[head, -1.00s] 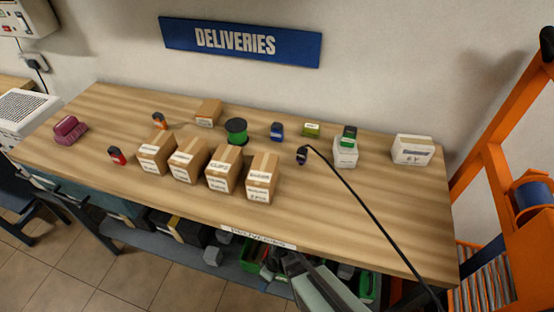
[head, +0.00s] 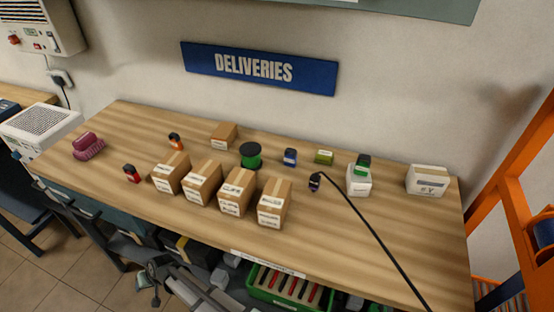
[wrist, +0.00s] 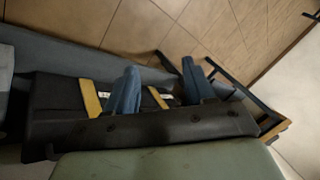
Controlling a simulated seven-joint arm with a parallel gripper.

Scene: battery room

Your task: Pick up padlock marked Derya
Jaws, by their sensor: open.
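Several small padlock-like items stand on the wooden bench, and I cannot read a name on any. They are a red one (head: 131,174) at the left front, an orange one (head: 175,142) behind it, a blue one (head: 289,157) near the back middle, and a green one (head: 363,161) on a white box. My gripper (wrist: 160,88) is open and empty in the wrist view, over the tiled floor and dark items. In the head view it is low, in front of the bench.
Several cardboard boxes (head: 235,192) stand in a row mid-bench, with a smaller one (head: 223,135) behind. A green spool (head: 250,156), an olive item (head: 324,157), a white box (head: 427,180) and a maroon item (head: 88,146) also stand there. The bench's right front is clear except for the cable (head: 378,240).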

